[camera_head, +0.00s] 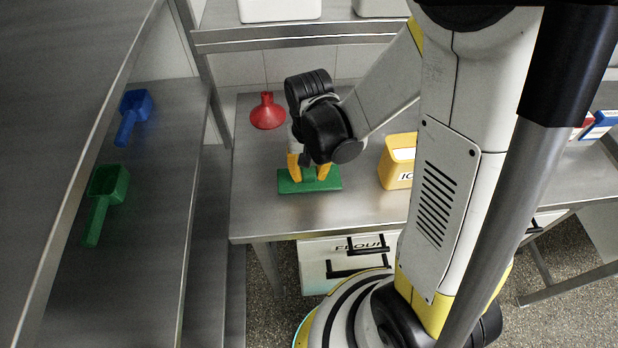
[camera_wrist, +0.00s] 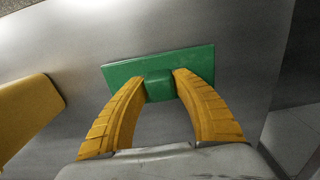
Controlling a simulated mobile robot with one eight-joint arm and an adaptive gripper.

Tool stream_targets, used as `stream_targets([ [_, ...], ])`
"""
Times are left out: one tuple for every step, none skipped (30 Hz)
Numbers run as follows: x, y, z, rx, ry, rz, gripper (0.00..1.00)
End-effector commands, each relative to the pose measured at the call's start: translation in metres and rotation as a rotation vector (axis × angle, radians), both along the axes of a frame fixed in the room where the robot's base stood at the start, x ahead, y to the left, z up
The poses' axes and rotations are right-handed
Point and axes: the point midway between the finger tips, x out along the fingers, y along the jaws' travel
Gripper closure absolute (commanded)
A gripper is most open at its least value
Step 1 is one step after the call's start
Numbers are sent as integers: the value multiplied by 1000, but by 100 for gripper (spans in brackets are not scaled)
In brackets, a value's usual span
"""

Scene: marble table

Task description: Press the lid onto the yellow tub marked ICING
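The green lid (camera_head: 332,185) is a flat rectangular plate with a block-shaped handle, at the table's middle left. It appears to lie flat on the table. My gripper (camera_head: 309,172) points down over it. In the wrist view, the yellow fingers (camera_wrist: 160,84) meet both sides of the handle of the lid (camera_wrist: 197,61), with no clear gap. The yellow tub (camera_head: 394,172) stands to the right of the lid, with pale contents and a label reading "IC"; the rest is hidden behind my arm. A yellow tub side (camera_wrist: 25,112) shows at the wrist view's left edge.
A red funnel (camera_head: 267,112) stands behind and left of the lid. A blue scoop (camera_head: 133,112) and green scoop (camera_head: 100,200) are at the left shelving. The metal table (camera_head: 260,215) is bare in front of the lid. A drawer marked FLOUR (camera_head: 340,250) is below.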

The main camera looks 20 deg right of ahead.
Motion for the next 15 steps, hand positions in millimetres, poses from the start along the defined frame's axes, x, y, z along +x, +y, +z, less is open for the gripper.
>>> stream_targets([
  [0,0,0,0,0,0,93],
  [0,0,0,0,0,0,99],
  [0,0,0,0,0,0,100],
  [0,0,0,0,0,0,100],
  [0,0,0,0,0,0,100],
  [0,0,0,0,0,0,100],
  [0,0,0,0,0,0,100],
  [0,0,0,0,0,0,100],
  [0,0,0,0,0,0,100],
  [0,0,0,0,0,0,100],
  [0,0,0,0,0,0,100],
  [0,0,1,0,0,0,100],
  [0,0,2,0,0,0,100],
  [0,0,4,0,0,0,100],
  [0,0,8,0,0,0,100],
])
